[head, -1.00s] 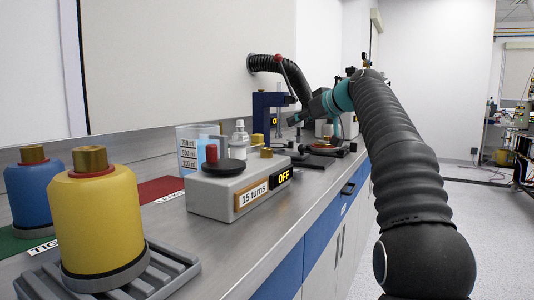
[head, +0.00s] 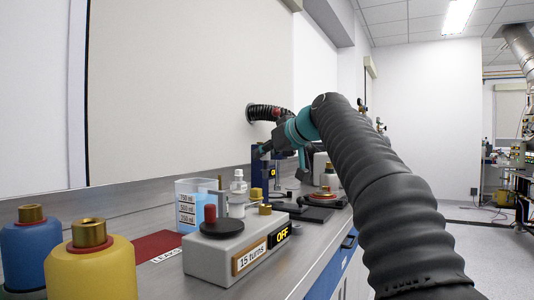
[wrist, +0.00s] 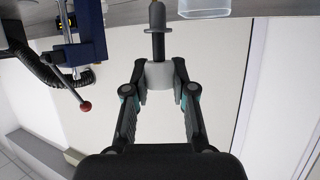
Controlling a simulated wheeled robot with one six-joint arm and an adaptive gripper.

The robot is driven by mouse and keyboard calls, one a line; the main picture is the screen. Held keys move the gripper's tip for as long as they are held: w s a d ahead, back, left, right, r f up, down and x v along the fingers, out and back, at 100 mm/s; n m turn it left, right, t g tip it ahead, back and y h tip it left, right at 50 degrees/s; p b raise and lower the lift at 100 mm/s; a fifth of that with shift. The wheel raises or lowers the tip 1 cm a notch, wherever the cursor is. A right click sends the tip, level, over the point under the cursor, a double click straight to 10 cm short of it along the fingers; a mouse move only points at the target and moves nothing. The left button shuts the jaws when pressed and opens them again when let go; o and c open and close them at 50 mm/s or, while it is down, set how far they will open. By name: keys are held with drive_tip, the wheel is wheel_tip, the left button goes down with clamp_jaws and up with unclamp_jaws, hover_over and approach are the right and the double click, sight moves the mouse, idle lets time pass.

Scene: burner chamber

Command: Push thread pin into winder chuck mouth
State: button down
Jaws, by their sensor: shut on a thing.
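The winder (head: 222,248) is a grey box marked "15 turns" and "OFF", with a black disc and red knob on top. A small brass piece (head: 264,209) at its far right end looks like the chuck; its mouth is not clear. In the wrist view my gripper (wrist: 160,77) is shut on a pale grey grip with a dark shaft, which I take as the thread pin (wrist: 158,46). In the head view my gripper is small, beyond the winder and above the bench; the pin is not clear there.
A water beaker (head: 193,214) and a white bottle (head: 238,200) stand behind the winder. Yellow (head: 92,270) and blue (head: 27,250) bottles stand at the front left. A blue stand (head: 257,172) is close to my gripper; a red-tipped lever (wrist: 84,105) shows in the wrist view.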

sight(267, 174)
drive_tip(key=shift+f, duration=0.1)
idle(0.3)
drive_tip(key=shift+f+b, duration=2.6)
drive_tip(key=shift+f, duration=0.2)
drive_tip(key=shift+f+b, duration=1.25)
drive_tip(key=shift+f, duration=0.3)
drive_tip(key=c, duration=0.9)
unclamp_jaws()
drive_tip(key=shift+s+r, duration=0.1)
